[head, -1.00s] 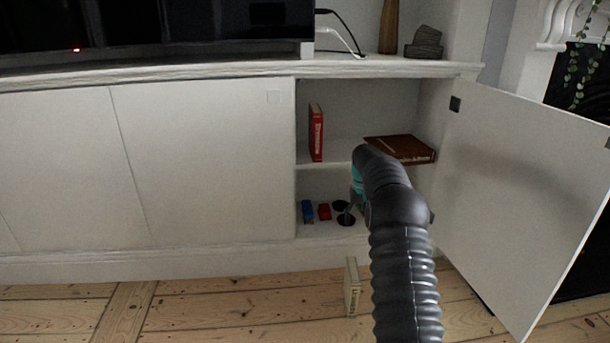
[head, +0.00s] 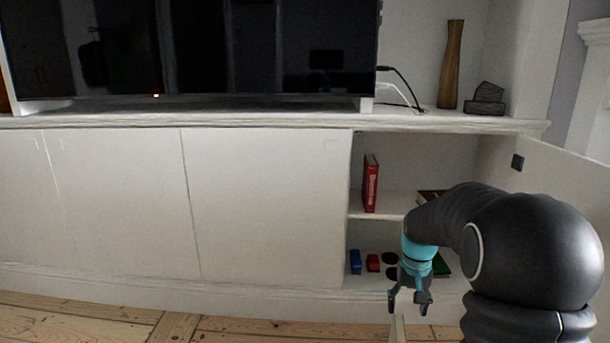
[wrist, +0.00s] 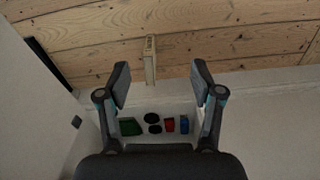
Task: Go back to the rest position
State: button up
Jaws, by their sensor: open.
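My gripper (head: 408,301) is open and empty in the head view, hanging in front of the open cabinet's lower shelf. In the wrist view both fingers of my gripper (wrist: 158,82) are spread wide with nothing between them. My dark sleeved arm covers the right part of the cabinet opening in the head view.
The cabinet door (head: 560,180) stands open at the right. A red book (head: 371,184) stands on the upper shelf. Blue (head: 355,262) and red (head: 373,263) items sit below. A pale upright book (wrist: 149,60) stands on the floor. Floorboards at left are clear.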

jog(key=s+a+r+t+p, duration=0.1)
jog(key=s+a+r, duration=0.2)
jog(key=s, duration=0.6)
jog(key=s+a+r+n+t+p, duration=0.1)
jog(key=s+a+r+t+p, duration=0.1)
jog(key=s+r, duration=0.6)
jog(key=s+a+r+t+p, duration=0.2)
jog(key=s+a+r, duration=0.2)
jog(key=s, duration=0.7)
notch_tip(320, 180, up, 2)
jog(key=shift+r+n, duration=0.2)
jog(key=shift+n, duration=0.2)
